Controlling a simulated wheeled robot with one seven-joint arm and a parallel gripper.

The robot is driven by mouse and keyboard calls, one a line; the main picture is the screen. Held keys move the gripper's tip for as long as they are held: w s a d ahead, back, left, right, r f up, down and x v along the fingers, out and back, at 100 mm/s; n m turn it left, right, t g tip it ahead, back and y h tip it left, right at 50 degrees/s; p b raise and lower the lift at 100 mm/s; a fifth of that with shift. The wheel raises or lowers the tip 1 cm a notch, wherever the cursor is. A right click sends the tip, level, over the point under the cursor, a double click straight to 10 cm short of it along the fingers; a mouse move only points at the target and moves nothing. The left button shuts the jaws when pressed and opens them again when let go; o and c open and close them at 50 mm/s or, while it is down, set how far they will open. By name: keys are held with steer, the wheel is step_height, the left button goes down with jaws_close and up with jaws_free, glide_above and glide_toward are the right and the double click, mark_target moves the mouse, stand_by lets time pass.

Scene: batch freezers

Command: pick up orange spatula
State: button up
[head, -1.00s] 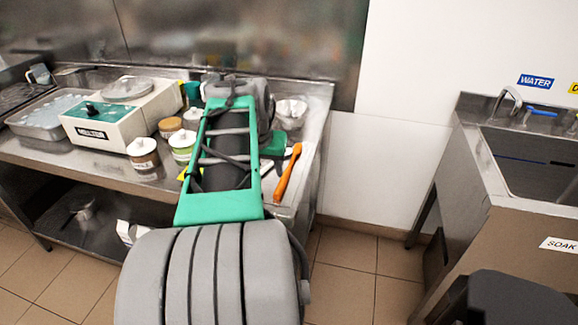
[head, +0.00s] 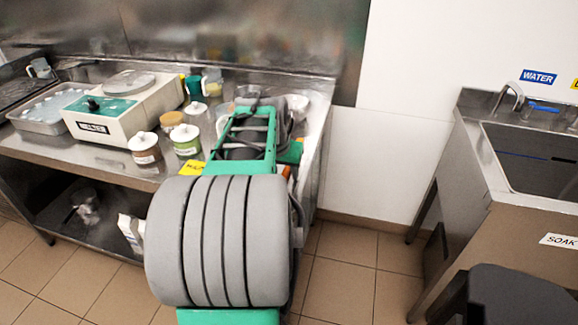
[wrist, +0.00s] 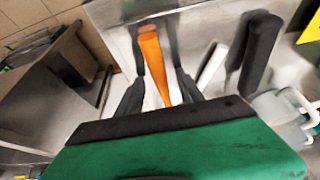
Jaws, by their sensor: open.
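The orange spatula (wrist: 151,58) lies on the steel counter in the wrist view, its handle pointing away from the camera. My gripper (wrist: 158,90) is open, with one dark finger on each side of the spatula's lower part. The spatula is between the fingers in the picture, but I cannot tell the height gap or whether they touch it. In the head view only a small orange bit of the spatula (head: 286,171) shows beside my arm, which hides the rest and my fingertips.
A white handle (wrist: 212,64) and a thick dark handle (wrist: 261,48) lie right of the spatula. A clear jug (wrist: 283,112) stands farther right. Lidded jars (head: 145,148) and a white-and-green machine (head: 107,127) stand left of my arm. A sink (head: 535,165) is at the right.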

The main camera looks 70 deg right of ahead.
steer(key=shift+f, duration=0.1)
jaws_close()
steer(key=shift+r, duration=0.2)
stand_by(0.5)
